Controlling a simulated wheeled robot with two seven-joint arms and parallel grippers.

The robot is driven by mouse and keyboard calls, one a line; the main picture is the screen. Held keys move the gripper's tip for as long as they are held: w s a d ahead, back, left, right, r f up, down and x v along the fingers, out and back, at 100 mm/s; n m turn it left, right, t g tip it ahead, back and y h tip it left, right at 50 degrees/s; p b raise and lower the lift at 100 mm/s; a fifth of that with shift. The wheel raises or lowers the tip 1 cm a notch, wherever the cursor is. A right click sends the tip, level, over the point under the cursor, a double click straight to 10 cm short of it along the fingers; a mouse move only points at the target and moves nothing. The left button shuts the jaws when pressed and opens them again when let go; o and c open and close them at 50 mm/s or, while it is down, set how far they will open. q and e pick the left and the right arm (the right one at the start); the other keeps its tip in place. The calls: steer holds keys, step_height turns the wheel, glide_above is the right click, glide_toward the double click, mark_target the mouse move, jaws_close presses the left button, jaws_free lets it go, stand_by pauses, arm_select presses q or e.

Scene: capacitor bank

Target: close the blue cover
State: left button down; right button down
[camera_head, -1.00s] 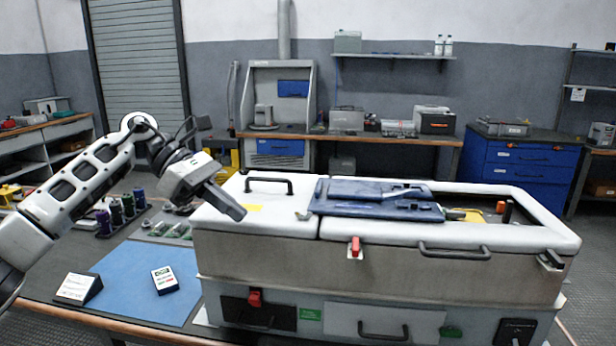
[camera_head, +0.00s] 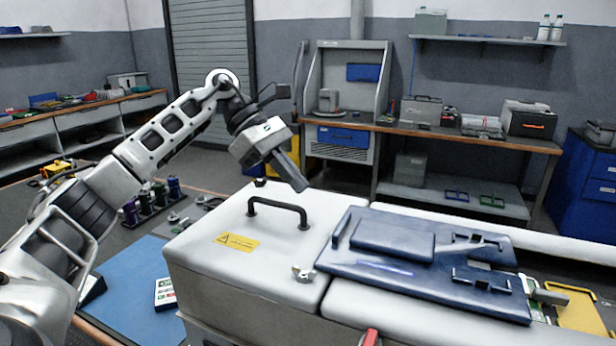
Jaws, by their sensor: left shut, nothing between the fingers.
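The blue cover (camera_head: 345,262) lies roughly flat on top of the white case (camera_head: 255,275), right of the black handle (camera_head: 279,212). It carries a raised blue block and black clips. Beyond its right end, part of an opening in the case shows. My left gripper (camera_head: 301,187) is shut and empty. It points down and right, appearing just behind the black handle and left of the cover, apart from the cover. My right gripper is out of view.
A small metal latch (camera_head: 303,274) sits near the cover's left front corner. A yellow part (camera_head: 582,308) shows in the opening at right. A blue mat (camera_head: 135,285) and a rack of bottles (camera_head: 155,203) lie left of the case. A workbench (camera_head: 450,133) stands behind.

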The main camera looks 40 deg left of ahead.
mark_target(323, 232)
arm_select(q)
steer(key=p+x, duration=0.1)
steer(key=x, duration=0.7)
steer(key=shift+s, duration=0.1)
